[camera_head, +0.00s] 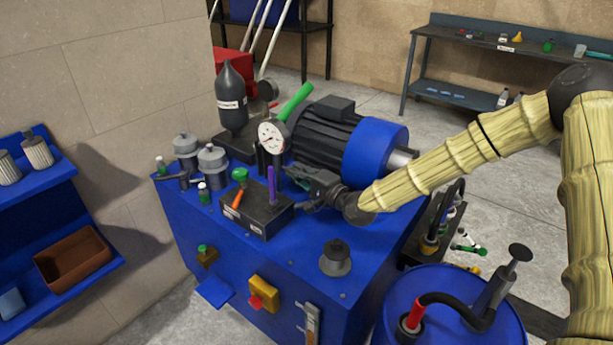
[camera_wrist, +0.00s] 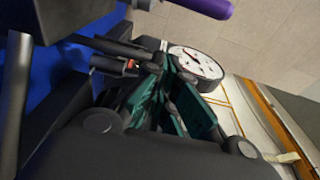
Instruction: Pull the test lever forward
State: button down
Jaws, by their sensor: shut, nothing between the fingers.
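A black valve block (camera_head: 262,218) sits on top of the blue machine cabinet. It carries an orange-handled lever (camera_head: 237,199) that leans, an upright purple-handled lever (camera_head: 271,183) and a green knob (camera_head: 240,175). Small labels on the block are too small to read, so I cannot tell which lever is the test lever. My gripper (camera_head: 300,186) is shut and empty, just right of the purple lever and apart from it. In the wrist view, its teal fingers (camera_wrist: 172,88) are together, and the purple handle (camera_wrist: 203,7) shows at the top edge.
A pressure gauge (camera_head: 272,137) stands behind the block; it is close past the fingers in the wrist view (camera_wrist: 196,62). A blue and black motor (camera_head: 345,140) stands behind my gripper. A grey round knob (camera_head: 335,258) is in front. A blue drum (camera_head: 455,325) stands at lower right.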

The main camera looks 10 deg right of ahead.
aim_at(272, 186)
jog(key=shift+s+a+p, duration=0.25)
jog(key=shift+s+a, duration=0.25)
jog(key=shift+a, duration=0.35)
jog(key=shift+s+a+p, duration=0.2)
jog(key=shift+s+a, duration=0.25)
jog(key=shift+a, duration=0.4)
jog(key=shift+a, duration=0.1)
jog(key=shift+s+r+n+b, duration=0.1)
jog(key=shift+s+n+b, duration=0.05)
jog(key=shift+n+b, duration=0.15)
